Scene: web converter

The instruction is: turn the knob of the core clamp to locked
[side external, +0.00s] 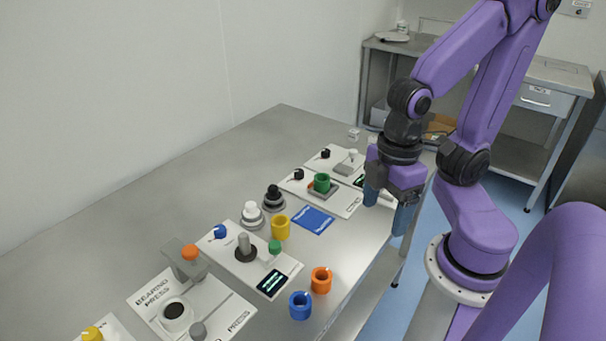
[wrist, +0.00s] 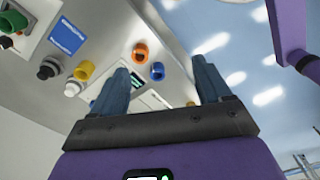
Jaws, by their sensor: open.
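No label that I can read names the core clamp. A white station plate (side external: 222,255) in the middle of the bench carries a blue knob (side external: 220,232), a grey upright post (side external: 243,243), a green knob (side external: 275,247) and a lit display (side external: 272,282). Farther plates carry black knobs (side external: 298,174), (side external: 325,154), and one holds a green ring (side external: 322,182). I cannot tell which knob is the clamp's or how it is set. My gripper (side external: 387,206) is open and empty, above the bench's right edge, apart from every knob. Its blue fingers also show in the wrist view (wrist: 163,72).
The bearing press (side external: 155,292) stands at the front left. Loose yellow (side external: 281,228), orange (side external: 321,280) and blue (side external: 300,305) rings stand on the bench. A blue card (side external: 312,219) lies near black (side external: 273,198) and white (side external: 250,213) topped pieces. The bench's left side (side external: 130,220) is clear.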

